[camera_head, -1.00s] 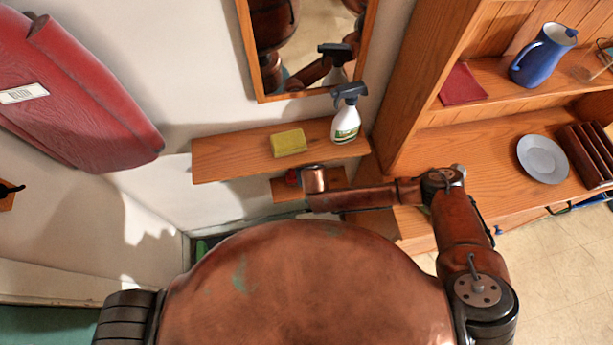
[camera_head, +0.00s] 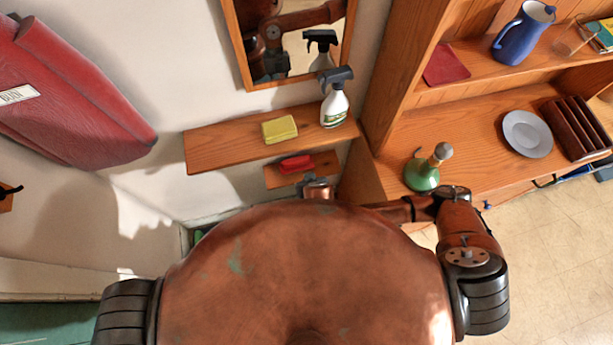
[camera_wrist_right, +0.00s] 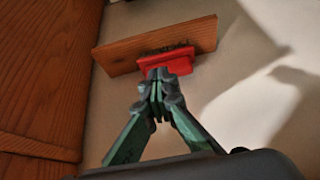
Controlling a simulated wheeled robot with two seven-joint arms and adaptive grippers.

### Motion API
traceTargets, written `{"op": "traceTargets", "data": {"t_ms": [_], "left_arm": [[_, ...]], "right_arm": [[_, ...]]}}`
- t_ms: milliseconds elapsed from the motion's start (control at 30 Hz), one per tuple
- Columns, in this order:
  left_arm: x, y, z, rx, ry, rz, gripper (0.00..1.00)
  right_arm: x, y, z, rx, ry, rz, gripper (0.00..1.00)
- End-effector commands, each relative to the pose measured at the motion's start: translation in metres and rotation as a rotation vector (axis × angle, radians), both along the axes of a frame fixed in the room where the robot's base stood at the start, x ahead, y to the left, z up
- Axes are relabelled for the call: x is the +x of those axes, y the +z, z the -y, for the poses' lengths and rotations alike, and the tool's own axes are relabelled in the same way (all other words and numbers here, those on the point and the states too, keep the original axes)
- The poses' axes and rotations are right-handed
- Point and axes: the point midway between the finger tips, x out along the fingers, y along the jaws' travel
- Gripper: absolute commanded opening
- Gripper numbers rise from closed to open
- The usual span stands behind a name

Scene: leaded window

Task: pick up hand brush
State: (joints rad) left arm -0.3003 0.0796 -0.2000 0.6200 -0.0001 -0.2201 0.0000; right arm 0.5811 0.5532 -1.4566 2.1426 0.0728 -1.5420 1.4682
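The hand brush (camera_head: 296,163) is red and lies on the small lower wooden shelf (camera_head: 325,163) in the head view. In the right wrist view the brush (camera_wrist_right: 178,65) shows its red body, with dark bristles along its far side, on the shelf. My right gripper (camera_wrist_right: 160,74) has its fingertips together, just in front of the brush's near edge. I cannot tell whether they touch it. In the head view my copper body hides most of the right forearm; part of the right gripper (camera_head: 308,183) shows close to the brush. My left gripper is not in view.
A longer shelf (camera_head: 215,148) above the brush holds a yellow sponge (camera_head: 280,129) and a spray bottle (camera_head: 335,105). A mirror (camera_head: 290,45) hangs above.

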Motion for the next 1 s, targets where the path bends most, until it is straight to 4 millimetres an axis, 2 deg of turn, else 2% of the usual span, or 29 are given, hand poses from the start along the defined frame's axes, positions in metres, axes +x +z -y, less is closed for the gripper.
{"op": "traceTargets", "data": {"t_ms": [267,1000], "left_arm": [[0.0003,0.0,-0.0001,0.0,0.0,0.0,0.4],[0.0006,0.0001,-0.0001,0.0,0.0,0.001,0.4]], "right_arm": [[-0.0003,0.0003,-0.0006,0.001,0.0,0.001,0.01],[-0.0002,0.0003,-0.0014,0.001,0.0,0.001,0.52]]}}
